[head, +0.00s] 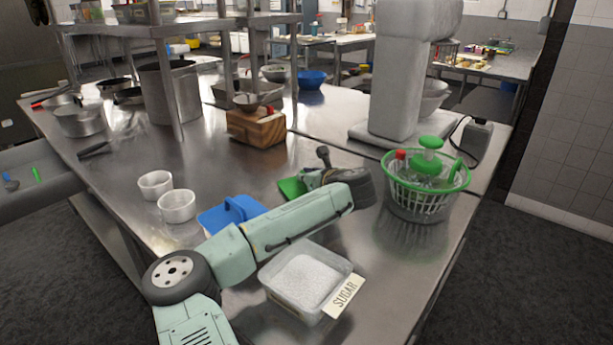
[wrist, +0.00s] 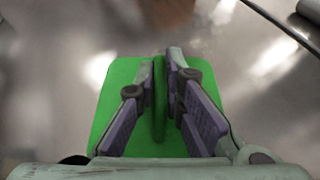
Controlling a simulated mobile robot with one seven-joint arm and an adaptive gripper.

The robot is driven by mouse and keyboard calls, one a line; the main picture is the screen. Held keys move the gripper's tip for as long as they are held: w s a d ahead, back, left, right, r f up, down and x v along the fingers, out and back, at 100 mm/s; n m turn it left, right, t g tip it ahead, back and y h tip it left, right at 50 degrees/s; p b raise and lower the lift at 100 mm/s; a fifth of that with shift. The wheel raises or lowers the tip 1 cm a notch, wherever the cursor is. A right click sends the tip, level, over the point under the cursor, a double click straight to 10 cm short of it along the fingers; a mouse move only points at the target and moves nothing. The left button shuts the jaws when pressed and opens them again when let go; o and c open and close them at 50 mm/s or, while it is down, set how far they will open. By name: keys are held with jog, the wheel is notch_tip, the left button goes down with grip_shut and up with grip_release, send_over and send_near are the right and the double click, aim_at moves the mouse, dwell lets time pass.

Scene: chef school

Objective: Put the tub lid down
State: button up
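A green lid (wrist: 112,105) with a raised ridge handle fills the middle of the wrist view. My gripper (wrist: 161,62) has its two purple-padded fingers on either side of that ridge, closed on it. In the head view the lid (head: 291,188) shows partly at the left of my gripper (head: 308,181), over the steel table; the rest is hidden behind the gripper and arm. Its height above the table is hard to tell. An open clear tub of sugar (head: 304,282) with a "SUGAR" label (head: 345,294) stands nearer, below my forearm.
A blue lid (head: 229,213) lies left of my arm, near two white ramekins (head: 177,206). A wooden block (head: 256,128) and white mixer (head: 398,80) stand behind. Steel is bare between ramekins and block.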

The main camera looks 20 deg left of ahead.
jog(key=o, duration=0.4)
jog(key=shift+r, duration=0.15)
jog(key=b+v, duration=0.3)
jog(key=v, duration=0.9)
